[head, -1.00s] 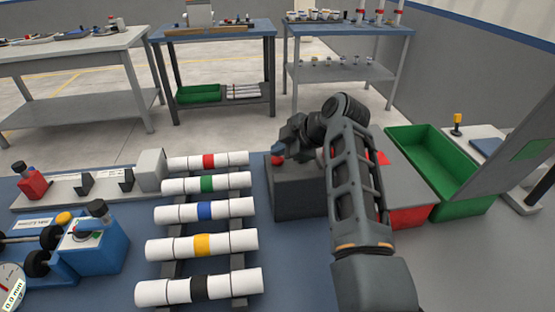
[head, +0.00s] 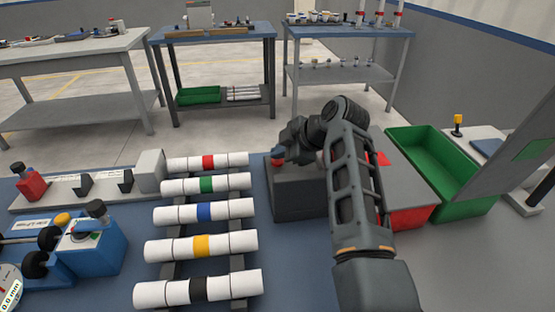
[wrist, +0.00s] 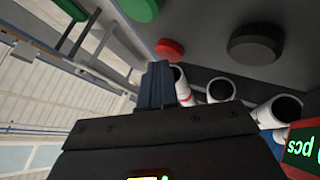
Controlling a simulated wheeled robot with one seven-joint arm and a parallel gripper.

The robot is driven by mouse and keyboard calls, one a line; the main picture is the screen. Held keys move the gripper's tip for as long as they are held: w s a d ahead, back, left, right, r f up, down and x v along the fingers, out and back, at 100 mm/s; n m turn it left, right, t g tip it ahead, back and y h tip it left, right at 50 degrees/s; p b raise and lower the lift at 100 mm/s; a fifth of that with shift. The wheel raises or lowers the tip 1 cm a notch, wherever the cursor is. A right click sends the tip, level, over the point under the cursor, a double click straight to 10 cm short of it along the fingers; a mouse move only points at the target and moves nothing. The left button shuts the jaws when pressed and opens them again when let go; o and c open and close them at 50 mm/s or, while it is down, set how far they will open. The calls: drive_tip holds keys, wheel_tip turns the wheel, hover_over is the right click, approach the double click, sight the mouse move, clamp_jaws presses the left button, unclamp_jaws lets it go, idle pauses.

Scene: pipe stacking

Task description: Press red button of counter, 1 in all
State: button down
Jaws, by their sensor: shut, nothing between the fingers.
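The counter (head: 300,196) looks like the dark grey box on the blue bench, just right of the pipe rack. In the wrist view, a red button (wrist: 170,48) sits on a dark face, between a green button (wrist: 139,8) and a larger black button (wrist: 254,44). My gripper (wrist: 158,66) is shut and empty. Its fingertips overlap the lower edge of the red button in that view; I cannot tell whether they touch it. In the head view my gripper (head: 281,157) is at the top left of the box, and the arm hides part of it.
Several white pipes with coloured bands lie on a rack (head: 180,240) to the left. A green bin (head: 437,165) stands to the right of my arm. A blue device (head: 95,248) is at the front left.

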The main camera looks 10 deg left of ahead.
sight(281, 162)
idle(0.6)
drive_tip(key=shift+r+p, duration=0.5)
drive_tip(key=shift+r, duration=0.25)
drive_tip(key=shift+r+p, duration=1.6)
drive_tip(key=shift+r, duration=0.9)
drive_tip(key=shift+d, duration=0.1)
